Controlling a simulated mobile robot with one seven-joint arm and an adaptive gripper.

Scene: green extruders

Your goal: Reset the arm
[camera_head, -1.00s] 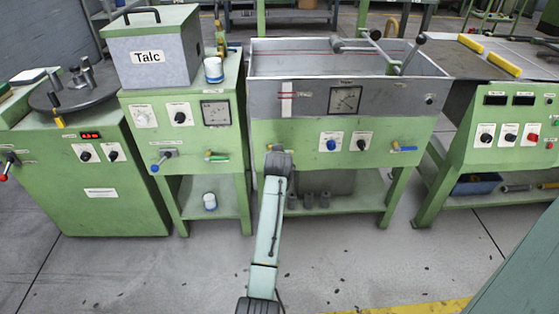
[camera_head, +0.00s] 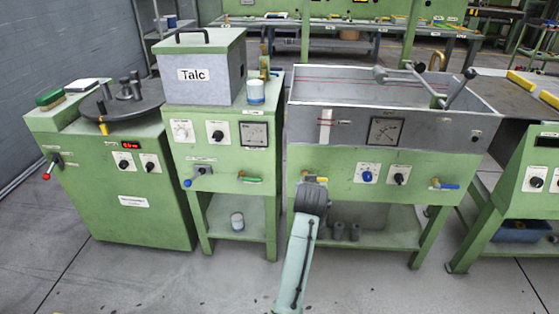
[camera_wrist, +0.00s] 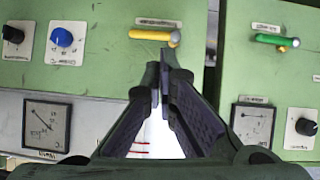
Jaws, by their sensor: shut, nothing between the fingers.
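My gripper (camera_wrist: 165,62) shows in the wrist view with its dark fingers together and nothing between them. Its tips appear close to a yellow valve handle (camera_wrist: 155,35) on a green machine front; I cannot tell whether they touch. In the head view my arm reaches up from the bottom toward the front of the green water-bath machine (camera_head: 330,160). There the gripper itself is hidden behind my arm's dark joint. The yellow handle (camera_head: 318,179) shows just above that joint.
A green-handled valve (camera_wrist: 272,39) is beside it in the wrist view. In the head view, the Talc box (camera_head: 205,88) on its stand and a turntable machine (camera_head: 130,190) are on the left. Another green machine (camera_head: 535,175) is on the right. Grey floor (camera_head: 150,285) is clear in front.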

